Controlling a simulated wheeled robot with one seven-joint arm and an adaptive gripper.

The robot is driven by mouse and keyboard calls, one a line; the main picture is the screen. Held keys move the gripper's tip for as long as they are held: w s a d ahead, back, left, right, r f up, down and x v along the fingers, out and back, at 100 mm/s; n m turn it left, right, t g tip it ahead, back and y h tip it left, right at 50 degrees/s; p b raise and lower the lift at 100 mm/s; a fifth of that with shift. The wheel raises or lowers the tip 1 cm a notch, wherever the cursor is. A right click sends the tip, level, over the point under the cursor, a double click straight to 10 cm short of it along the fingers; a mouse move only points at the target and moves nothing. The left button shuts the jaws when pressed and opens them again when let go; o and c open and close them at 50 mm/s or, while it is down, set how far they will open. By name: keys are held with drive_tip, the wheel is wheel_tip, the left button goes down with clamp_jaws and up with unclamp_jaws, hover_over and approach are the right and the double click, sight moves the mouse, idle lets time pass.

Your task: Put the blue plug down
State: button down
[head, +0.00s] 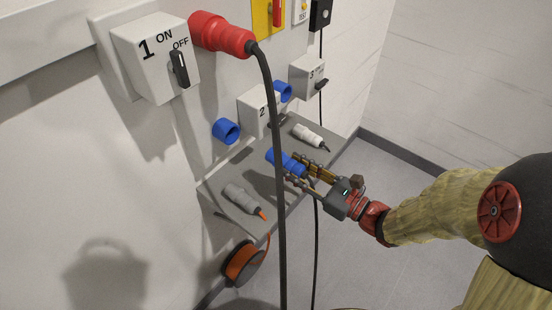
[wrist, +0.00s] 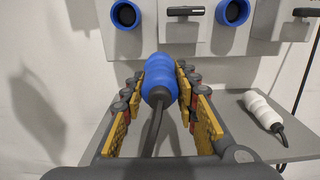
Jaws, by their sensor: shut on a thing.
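The blue plug (head: 281,158) is over the grey shelf (head: 215,190) in the head view, between the white plug and the grey plug. My gripper (head: 293,168) is shut on it, with one finger on each side. In the wrist view the blue plug (wrist: 160,76) sits between the yellow-padded fingers (wrist: 160,88), its nose toward the wall and its dark cable running back toward me. I cannot tell whether its underside touches the shelf (wrist: 97,142).
A white plug (head: 310,136) and a grey plug (head: 243,198) lie on the shelf. Blue sockets (head: 226,131) and switch boxes (head: 156,58) are on the wall. A red plug (head: 220,35) hangs its black cable (head: 278,180) in front of the shelf. An orange reel (head: 243,263) is below.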

drive_tip(key=w+f+b, duration=0.1)
drive_tip(key=w+f, duration=0.2)
drive_tip(key=w, duration=0.1)
drive_tip(key=w+a+f+b, duration=0.1)
drive_tip(key=w+f+b, duration=0.1)
drive_tip(key=w+f, duration=0.1)
drive_tip(key=w+f+b, duration=0.2)
drive_tip(key=w+f, duration=0.1)
drive_tip(key=w, duration=0.2)
drive_tip(key=shift+w+a, duration=0.1)
drive_tip(key=shift+a, duration=0.3)
drive_tip(key=shift+w+f, duration=0.2)
drive_tip(key=shift+w+f+b, duration=0.15)
drive_tip(key=shift+f+b, duration=1)
drive_tip(key=shift+f, duration=0.45)
drive_tip(key=shift+f, duration=0.1)
drive_tip(key=c, duration=1.4)
unclamp_jaws()
drive_tip(key=shift+f, duration=0.1)
